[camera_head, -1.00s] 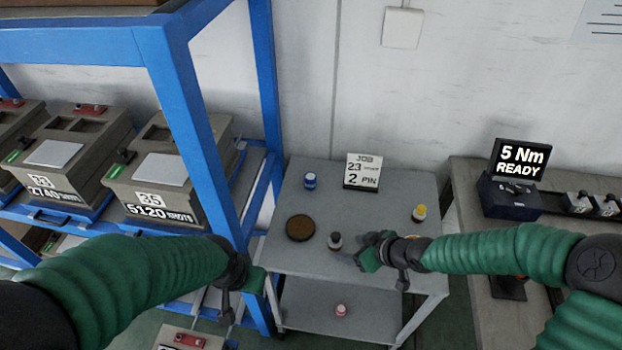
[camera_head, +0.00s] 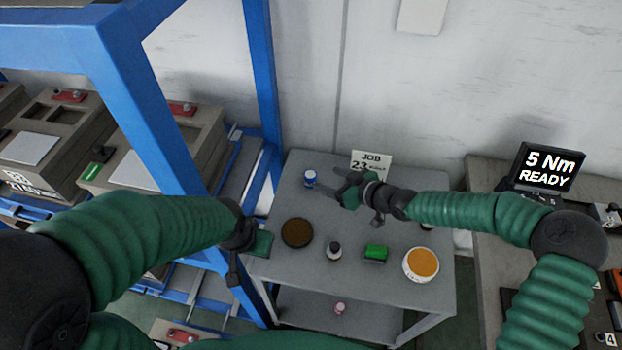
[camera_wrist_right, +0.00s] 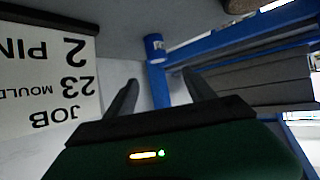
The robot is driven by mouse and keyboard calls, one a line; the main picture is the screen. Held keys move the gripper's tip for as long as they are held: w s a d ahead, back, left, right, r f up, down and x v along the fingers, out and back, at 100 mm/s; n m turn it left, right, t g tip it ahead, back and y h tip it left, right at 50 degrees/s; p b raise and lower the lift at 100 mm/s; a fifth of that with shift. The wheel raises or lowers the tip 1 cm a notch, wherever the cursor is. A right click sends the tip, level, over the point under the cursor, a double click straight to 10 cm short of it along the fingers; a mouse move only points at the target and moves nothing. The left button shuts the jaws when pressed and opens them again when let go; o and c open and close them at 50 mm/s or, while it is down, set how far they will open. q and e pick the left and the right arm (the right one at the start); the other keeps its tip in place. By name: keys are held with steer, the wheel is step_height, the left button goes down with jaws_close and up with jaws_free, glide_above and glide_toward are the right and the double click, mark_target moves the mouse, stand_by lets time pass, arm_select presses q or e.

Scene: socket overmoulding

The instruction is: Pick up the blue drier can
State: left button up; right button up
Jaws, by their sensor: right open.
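A job card (camera_head: 371,160) stands behind my right gripper. On the grey table (camera_head: 300,255) are a brown round dish (camera_head: 297,233), a dark bottle (camera_head: 334,251), a green item (camera_head: 376,252) and an orange-topped tub (camera_head: 421,264). A blue rack post (camera_head: 262,80) rises at the left.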

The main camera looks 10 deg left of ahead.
mark_target(312, 175)
steer(key=x, duration=0.5)
steer(key=shift+w+a+f, duration=0.15)
steer(key=shift+w+f, duration=0.05)
steer(key=shift+f, duration=0.05)
steer(key=x, duration=0.5)
steer(key=shift+f, duration=0.45)
steer(key=shift+s+r, duration=0.1)
steer(key=c, duration=0.5)
jaws_close()
